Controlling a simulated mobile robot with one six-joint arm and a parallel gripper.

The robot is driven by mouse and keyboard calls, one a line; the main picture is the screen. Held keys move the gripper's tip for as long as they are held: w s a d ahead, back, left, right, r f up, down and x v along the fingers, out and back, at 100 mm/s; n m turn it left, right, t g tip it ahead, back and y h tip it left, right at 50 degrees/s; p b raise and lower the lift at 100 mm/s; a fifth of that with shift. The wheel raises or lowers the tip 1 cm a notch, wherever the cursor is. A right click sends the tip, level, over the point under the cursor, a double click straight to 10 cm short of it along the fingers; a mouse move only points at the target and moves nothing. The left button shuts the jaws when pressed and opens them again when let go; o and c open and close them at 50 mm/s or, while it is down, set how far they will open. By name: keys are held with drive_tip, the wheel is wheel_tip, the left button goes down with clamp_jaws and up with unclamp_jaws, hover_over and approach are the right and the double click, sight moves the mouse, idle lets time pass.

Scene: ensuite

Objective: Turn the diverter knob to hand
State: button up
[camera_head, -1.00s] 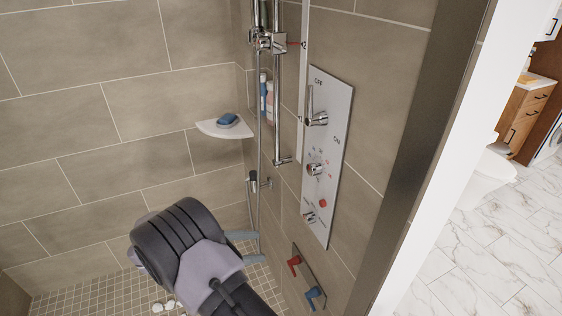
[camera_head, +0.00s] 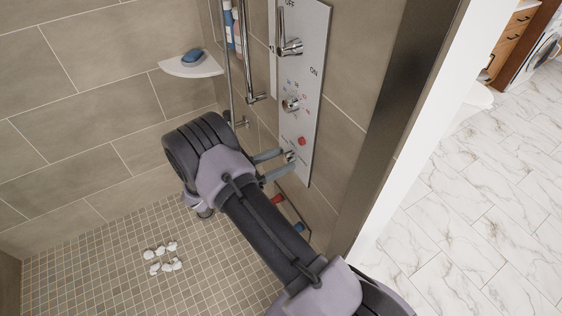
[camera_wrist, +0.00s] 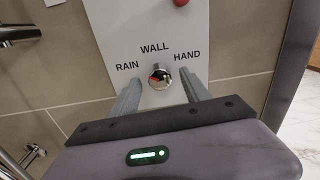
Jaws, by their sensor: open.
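The diverter knob (camera_wrist: 159,77) is a small round chrome knob low on the white shower panel (camera_wrist: 110,35). In the wrist view the word RAIN is at its left, WALL above it and HAND at its right. Its short pointer seems to face up towards WALL. My gripper (camera_wrist: 161,80) is open, with one grey finger on each side of the knob and gaps visible beside it. In the head view the knob (camera_head: 289,156) shows partly between the fingers of my gripper (camera_head: 286,161). Whether the fingertips touch the panel is unclear.
Above are a red button (camera_head: 301,141), a temperature knob (camera_head: 290,104) and an ON/OFF lever (camera_head: 290,47). Red (camera_head: 278,199) and blue (camera_head: 299,227) handles sit below the panel. A corner shelf (camera_head: 192,66) holds a blue item. Small white objects (camera_head: 162,258) lie on the tiled floor.

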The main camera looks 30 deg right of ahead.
drive_tip(key=shift+d, duration=0.25)
drive_tip(key=shift+c, duration=0.4)
clamp_jaws()
